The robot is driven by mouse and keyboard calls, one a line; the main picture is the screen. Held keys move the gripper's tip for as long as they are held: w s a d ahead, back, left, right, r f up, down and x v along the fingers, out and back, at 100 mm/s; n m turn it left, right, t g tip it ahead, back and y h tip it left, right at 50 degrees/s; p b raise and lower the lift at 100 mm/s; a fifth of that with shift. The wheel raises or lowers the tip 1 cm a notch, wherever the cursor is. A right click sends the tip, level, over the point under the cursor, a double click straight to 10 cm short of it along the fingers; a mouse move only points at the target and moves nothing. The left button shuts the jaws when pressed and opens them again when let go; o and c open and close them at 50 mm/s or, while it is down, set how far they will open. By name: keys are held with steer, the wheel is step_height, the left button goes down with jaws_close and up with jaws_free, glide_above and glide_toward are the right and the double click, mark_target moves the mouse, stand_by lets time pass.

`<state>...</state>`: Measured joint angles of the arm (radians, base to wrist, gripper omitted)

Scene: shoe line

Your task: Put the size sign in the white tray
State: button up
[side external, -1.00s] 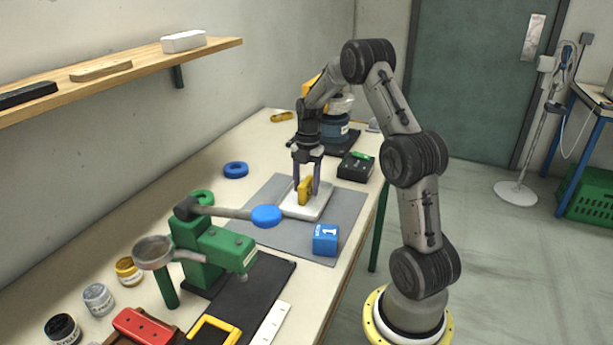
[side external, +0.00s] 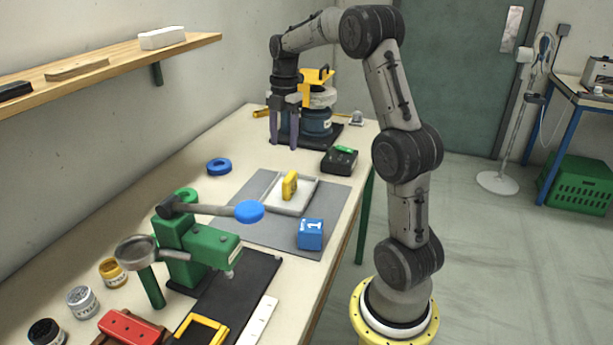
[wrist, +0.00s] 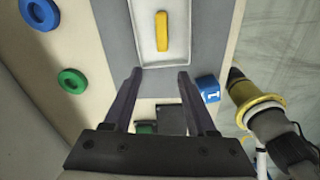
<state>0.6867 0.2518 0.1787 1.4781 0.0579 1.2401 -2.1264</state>
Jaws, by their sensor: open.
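The white tray (side external: 310,193) lies on the grey mat on the bench. My gripper (side external: 283,146) is open and empty. It hangs above the bench beyond the tray, clear of the yellow piece. In the wrist view my gripper (wrist: 160,74) has its fingers apart with nothing between them.
A blue cube marked 1 (side external: 311,234) sits on the mat (side external: 255,215) near the tray. A green press (side external: 200,250) with a blue-ended lever stands in front. A blue ring (side external: 219,166) lies left.

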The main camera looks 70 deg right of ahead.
steer(key=s+a+r+m+t+h, duration=0.1)
steer(key=s+a+r+m, duration=0.25)
steer(key=a, duration=0.55)
steer(key=s+a+r+m+t, duration=0.25)
steer(key=a+m, duration=0.25)
steer(key=a, duration=0.4)
steer(key=s+a+f+m+t, duration=0.1)
steer(key=s+a+f+m, duration=0.2)
steer(key=s+a+m, duration=0.4)
steer(key=s+a, duration=0.1)
steer(key=s, duration=0.3)
steer(key=shift+s+a+f+m+t, duration=0.2)
steer(key=shift+s+m+t, duration=0.15)
